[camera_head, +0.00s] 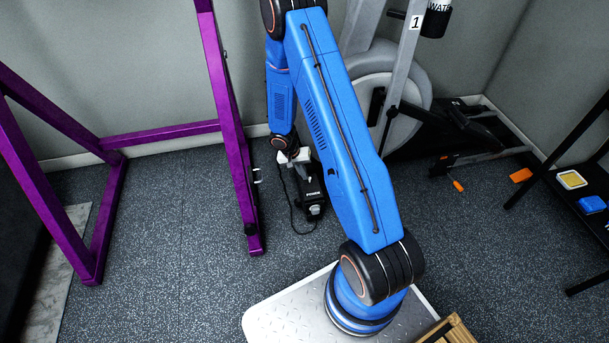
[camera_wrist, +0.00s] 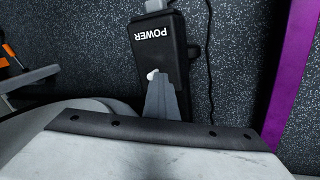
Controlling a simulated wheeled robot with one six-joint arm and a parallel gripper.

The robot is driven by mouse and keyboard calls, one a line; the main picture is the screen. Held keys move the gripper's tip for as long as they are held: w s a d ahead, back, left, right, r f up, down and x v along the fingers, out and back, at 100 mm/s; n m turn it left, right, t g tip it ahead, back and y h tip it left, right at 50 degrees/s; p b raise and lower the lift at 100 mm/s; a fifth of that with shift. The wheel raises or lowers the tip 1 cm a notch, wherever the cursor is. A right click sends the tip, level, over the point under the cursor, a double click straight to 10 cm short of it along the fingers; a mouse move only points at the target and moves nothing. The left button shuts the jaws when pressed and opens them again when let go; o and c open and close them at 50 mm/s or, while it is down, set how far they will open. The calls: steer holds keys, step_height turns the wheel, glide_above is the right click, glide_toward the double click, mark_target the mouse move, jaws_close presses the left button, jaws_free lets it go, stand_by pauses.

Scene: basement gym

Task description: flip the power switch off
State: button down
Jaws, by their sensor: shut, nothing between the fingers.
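The power switch is a black box (camera_wrist: 158,45) with a white POWER label, upside down in the wrist view. A small whitish toggle (camera_wrist: 152,75) shows on its face. The box also shows on the floor in the head view (camera_head: 312,198), partly hidden by my arm. My gripper (camera_wrist: 160,80) is shut and empty, its grey fingertips over the box right at the toggle. I cannot tell whether they touch it. In the head view my gripper (camera_head: 303,165) is above the far end of the box. The fingers hide the box's lower part in the wrist view.
A purple metal frame (camera_head: 232,130) stands close to the left of the box. A black cable (camera_head: 291,200) curves on the floor beside it. A grey exercise machine (camera_head: 400,90) stands behind to the right. Speckled floor (camera_head: 180,240) is clear at the front left.

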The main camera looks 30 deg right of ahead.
steer(key=shift+s+a, duration=0.1)
steer(key=shift+s, duration=0.4)
steer(key=shift+r, duration=0.2)
steer(key=shift+r, duration=0.6)
